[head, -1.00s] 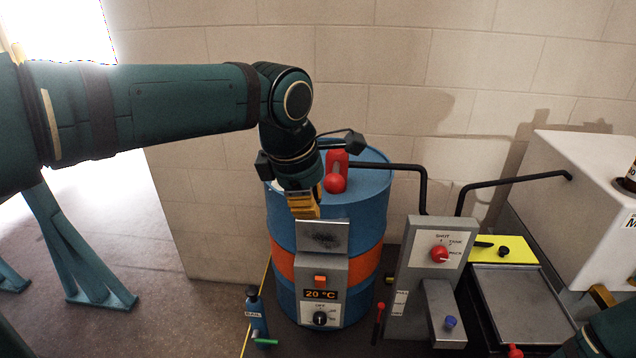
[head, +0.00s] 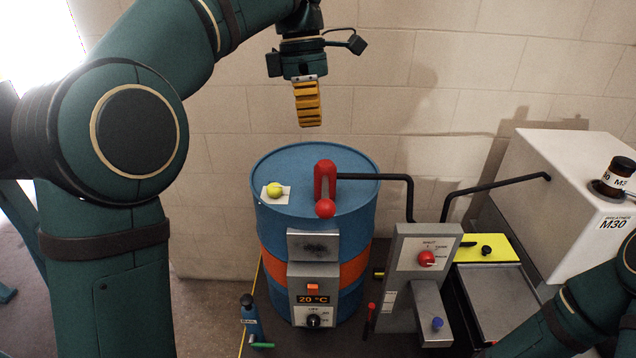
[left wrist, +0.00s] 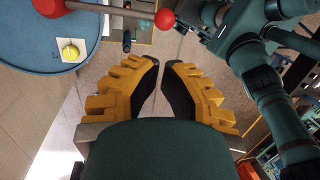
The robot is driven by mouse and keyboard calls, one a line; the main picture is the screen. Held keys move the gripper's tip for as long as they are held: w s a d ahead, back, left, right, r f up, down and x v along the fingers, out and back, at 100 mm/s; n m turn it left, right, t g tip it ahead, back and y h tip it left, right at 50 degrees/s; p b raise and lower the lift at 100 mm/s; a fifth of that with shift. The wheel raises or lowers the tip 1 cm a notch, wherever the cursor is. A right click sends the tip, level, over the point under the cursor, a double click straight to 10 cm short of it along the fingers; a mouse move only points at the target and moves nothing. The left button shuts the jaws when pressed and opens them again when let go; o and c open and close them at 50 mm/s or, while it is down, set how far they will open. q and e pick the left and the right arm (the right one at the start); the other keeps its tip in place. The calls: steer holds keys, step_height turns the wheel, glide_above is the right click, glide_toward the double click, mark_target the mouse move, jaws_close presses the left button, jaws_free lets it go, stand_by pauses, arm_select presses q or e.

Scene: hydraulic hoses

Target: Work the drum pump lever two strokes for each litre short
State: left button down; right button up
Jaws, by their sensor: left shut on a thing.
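The blue drum (head: 279,255) with an orange band stands in the middle. On its lid is the red pump body (head: 325,178) with a lever ending in a red ball (head: 326,209); the ball also shows in the left wrist view (left wrist: 164,19). My left gripper (head: 309,122) hangs above the drum, apart from the lever. In the left wrist view its fingers (left wrist: 160,66) are nearly together, with floor showing in the narrow gap and no held thing visible. My right gripper is out of view. A white tank (head: 555,180) marked M30 stands at right.
A black pipe (head: 408,195) runs from the pump to a grey stand with a red selector knob (head: 426,258). The drum front shows "20 °C" (head: 313,299).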

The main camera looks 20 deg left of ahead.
arm_select(q)
steer(key=shift+f, duration=0.1)
steer(key=f+b, duration=0.1)
steer(key=f, duration=0.3)
steer(key=s+d+f+b, duration=0.1)
steer(key=f+b, duration=0.1)
steer(key=f, duration=0.3)
steer(key=s+d+f+b, duration=0.1)
steer(key=f, duration=0.3)
steer(key=shift+f+b, duration=0.3)
steer(key=shift+b, duration=0.05)
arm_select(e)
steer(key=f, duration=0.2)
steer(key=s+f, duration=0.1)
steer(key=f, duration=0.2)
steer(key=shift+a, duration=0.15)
arm_select(q)
steer(key=shift+d, duration=0.1)
